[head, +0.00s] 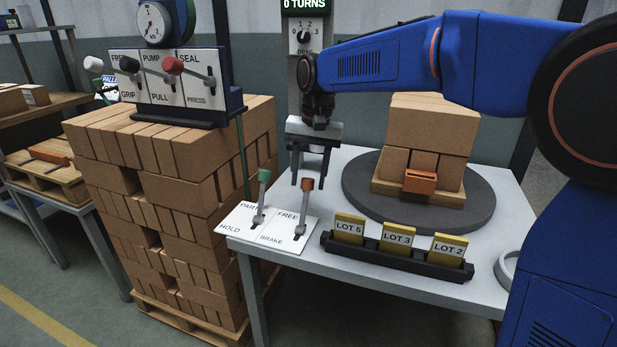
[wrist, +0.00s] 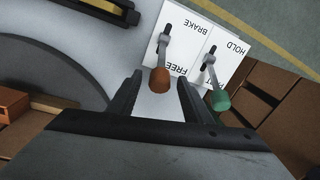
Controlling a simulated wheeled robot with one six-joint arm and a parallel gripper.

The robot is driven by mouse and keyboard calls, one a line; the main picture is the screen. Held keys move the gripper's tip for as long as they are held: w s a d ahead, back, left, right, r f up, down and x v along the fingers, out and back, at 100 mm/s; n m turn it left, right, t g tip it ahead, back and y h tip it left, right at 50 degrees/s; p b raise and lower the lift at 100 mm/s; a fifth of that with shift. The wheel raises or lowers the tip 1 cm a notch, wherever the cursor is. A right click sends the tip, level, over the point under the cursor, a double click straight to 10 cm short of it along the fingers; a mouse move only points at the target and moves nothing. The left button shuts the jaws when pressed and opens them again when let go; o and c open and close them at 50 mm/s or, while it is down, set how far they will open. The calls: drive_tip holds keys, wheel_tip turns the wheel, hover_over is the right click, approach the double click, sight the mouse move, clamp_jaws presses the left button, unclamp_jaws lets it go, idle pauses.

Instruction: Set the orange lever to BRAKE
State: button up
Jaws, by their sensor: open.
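The orange lever (head: 307,185) stands on a white plate marked FREE and BRAKE at the table's left edge. In the wrist view its orange knob (wrist: 160,79) leans to the FREE end, away from BRAKE. My gripper (head: 310,176) is open, pointing down above the plate. In the wrist view the knob appears between the two fingertips (wrist: 160,88), with gaps on both sides. I cannot tell whether the tips reach down past the knob's top.
A green lever (head: 262,184) marked PARK and HOLD stands close beside on the left. A dark rack (head: 390,259) with yellow LOT cards lies to the right. Behind it a round turntable (head: 365,200) carries bricks. A brick stack (head: 180,190) and lever panel (head: 175,85) stand left.

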drive_tip(key=shift+f, duration=0.15)
drive_tip(key=shift+c, duration=0.3)
clamp_jaws()
drive_tip(key=shift+s, duration=0.1)
